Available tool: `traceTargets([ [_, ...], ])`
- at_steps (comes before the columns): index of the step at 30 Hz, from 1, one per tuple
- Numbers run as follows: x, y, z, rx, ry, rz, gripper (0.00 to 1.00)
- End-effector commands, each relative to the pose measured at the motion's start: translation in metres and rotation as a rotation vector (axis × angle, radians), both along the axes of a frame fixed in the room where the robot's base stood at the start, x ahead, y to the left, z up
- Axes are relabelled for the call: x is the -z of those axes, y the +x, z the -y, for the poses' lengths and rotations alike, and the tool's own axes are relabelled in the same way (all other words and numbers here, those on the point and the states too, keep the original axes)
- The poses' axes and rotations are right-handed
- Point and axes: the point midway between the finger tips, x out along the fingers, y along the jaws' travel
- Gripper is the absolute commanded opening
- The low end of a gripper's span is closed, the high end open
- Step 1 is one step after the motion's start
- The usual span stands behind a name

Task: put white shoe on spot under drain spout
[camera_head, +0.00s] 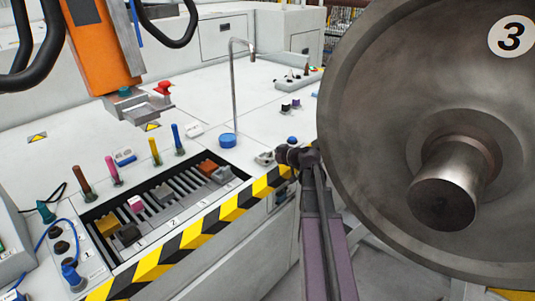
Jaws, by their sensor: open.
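A thin bent pipe (235,85), which looks like the drain spout, stands on the white deck. Its short end hangs down at the upper right of the pipe. A blue round piece (228,140) sits at the pipe's foot.
A slotted tray (172,222) with several coloured blocks is sunk in the deck behind a yellow-black striped edge (200,232). Several coloured pegs (155,152) stand behind it. A large wheel (380,110) marked 3 fills the right side. A red part (163,88) stands behind the gripper.

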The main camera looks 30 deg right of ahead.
Motion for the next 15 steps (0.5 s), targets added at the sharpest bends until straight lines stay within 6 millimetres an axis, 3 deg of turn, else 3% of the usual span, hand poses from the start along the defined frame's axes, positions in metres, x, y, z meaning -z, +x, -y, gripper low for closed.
traceTargets([
  [15, -0.033, -0.071, 0.027, 0.003, 0.0, 0.0, 1.0],
])
